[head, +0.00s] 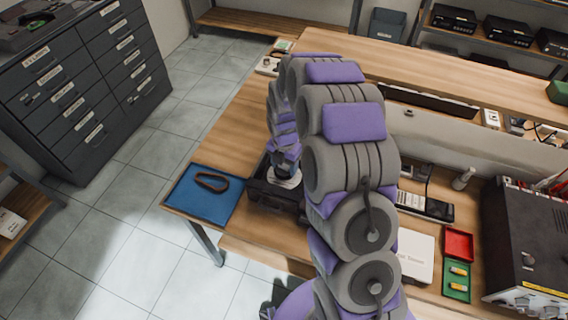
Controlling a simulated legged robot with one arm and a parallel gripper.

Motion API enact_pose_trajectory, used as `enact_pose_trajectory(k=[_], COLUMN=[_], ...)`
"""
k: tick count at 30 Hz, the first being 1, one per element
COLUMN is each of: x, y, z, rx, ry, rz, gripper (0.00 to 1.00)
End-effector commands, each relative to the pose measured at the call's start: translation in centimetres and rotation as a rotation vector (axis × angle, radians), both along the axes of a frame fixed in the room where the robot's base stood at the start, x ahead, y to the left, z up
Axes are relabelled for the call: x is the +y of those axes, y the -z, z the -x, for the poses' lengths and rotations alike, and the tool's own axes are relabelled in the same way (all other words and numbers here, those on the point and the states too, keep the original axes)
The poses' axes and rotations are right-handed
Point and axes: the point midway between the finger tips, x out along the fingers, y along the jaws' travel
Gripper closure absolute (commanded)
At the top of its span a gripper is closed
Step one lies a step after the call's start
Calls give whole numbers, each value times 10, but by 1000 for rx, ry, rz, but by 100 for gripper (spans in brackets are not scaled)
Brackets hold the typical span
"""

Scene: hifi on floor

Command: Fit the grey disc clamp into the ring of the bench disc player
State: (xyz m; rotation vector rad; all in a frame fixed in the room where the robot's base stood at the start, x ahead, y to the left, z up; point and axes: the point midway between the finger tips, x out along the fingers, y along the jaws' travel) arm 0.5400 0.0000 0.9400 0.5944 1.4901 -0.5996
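The black disc player (262,190) sits on the wooden bench beside the blue mat, partly hidden behind my arm. My gripper (285,172) points down over the player at its inner part. A pale grey round piece (288,182) shows right below the gripper, at the player's top. I cannot tell whether it is the disc clamp or part of the player, nor whether the gripper touches it. The fingers are too small and covered to read. The player's ring is not clearly visible.
A blue mat (190,198) with a dark belt loop (212,182) lies at the bench's left corner. Red (458,244) and green (457,284) trays, a white box (412,252) and a large black unit (525,235) stand to the right. Drawer cabinets (85,90) stand left across open floor.

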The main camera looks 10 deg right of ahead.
Motion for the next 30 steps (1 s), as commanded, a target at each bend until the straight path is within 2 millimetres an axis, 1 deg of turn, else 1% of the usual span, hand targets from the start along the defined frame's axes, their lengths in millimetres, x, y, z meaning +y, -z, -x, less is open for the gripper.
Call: enact_pose_trajectory(k=[1, 6, 9, 16, 19, 23, 30], x=[0, 0, 0, 0, 0, 1, 1], y=[0, 0, 0, -1, -7, -26, -79], z=[0, 0, 0, 0, -1, -2, -3], rx=[0, -1, -1, -1, -4, -9, -8], ry=[0, 0, 0, 0, 0, -1, -1], rz=[0, 0, 0, 0, -1, -1, 0], gripper=[34, 18, 10, 10, 10, 10, 10])
